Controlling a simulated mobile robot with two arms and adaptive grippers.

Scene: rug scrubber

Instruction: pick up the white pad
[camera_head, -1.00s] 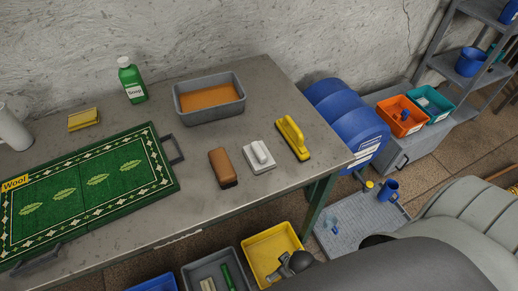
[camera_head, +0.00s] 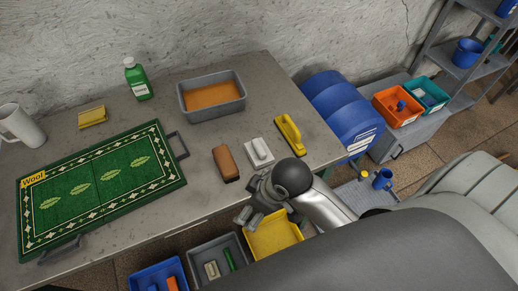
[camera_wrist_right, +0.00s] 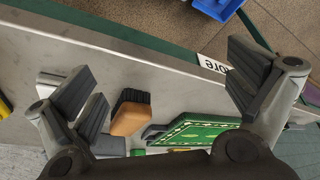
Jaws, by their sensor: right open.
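The white pad (camera_head: 257,158), with a raised grip on top, lies on the table near its front edge, between a brown brush (camera_head: 226,164) and a yellow-handled brush (camera_head: 289,135). My right gripper (camera_head: 250,213) is open and empty at the table's front edge, on the near side of the pad and apart from it. In the right wrist view its fingers (camera_wrist_right: 165,95) are spread wide. The brown brush shows between them (camera_wrist_right: 130,113), and a pale block partly hidden behind the left finger appears to be the pad. My left gripper is not in view.
A green rug on a board (camera_head: 105,185) fills the table's left side. A grey tray of orange liquid (camera_head: 211,96) and a green bottle (camera_head: 137,79) stand behind. Yellow (camera_head: 272,238), grey (camera_head: 203,250) and blue bins (camera_head: 150,278) sit below the front edge.

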